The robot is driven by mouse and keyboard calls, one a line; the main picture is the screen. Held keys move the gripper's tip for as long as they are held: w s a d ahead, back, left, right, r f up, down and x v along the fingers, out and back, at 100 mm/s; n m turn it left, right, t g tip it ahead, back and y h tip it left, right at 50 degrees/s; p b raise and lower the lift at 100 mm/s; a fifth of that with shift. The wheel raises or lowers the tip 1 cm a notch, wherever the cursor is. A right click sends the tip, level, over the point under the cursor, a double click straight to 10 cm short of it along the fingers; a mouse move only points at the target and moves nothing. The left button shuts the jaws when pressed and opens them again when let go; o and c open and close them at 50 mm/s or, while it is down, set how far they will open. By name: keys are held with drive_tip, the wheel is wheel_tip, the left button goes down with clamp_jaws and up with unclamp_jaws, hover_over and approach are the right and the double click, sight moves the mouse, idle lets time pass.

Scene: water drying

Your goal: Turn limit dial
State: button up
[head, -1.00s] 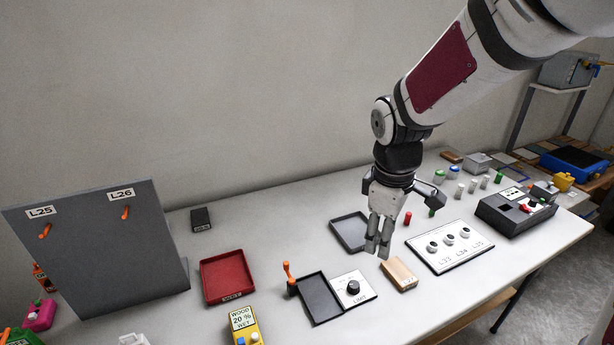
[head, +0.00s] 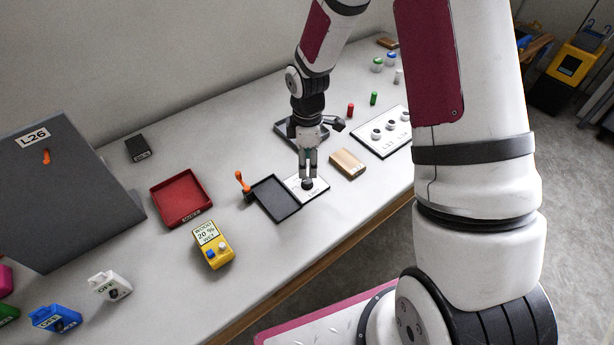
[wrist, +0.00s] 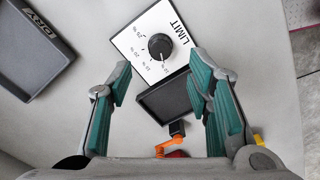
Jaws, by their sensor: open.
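The limit dial (wrist: 160,46) is a round black knob on a white plate (wrist: 130,42) marked LIMIT with a percent scale. In the wrist view it lies ahead of my open fingers, between their lines and apart from them. In the head view my gripper (head: 308,176) points down over the plate, with the dial (head: 307,185) just at the fingertips; contact cannot be told there. The wrist view shows my gripper (wrist: 164,92) with its teal finger pads wide apart and nothing between them.
A dark tray (head: 276,198) with an orange lever (head: 242,181) adjoins the plate on the left. A wooden block (head: 347,163) lies to the right, and another dark tray (head: 285,133) is behind. A yellow meter (head: 213,245) and red tray (head: 180,198) stand further left.

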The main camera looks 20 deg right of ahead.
sight(307, 181)
wheel_tip(307, 181, down, 7)
drive_tip(key=shift+f, duration=0.1)
drive_tip(key=shift+c, duration=0.6)
clamp_jaws()
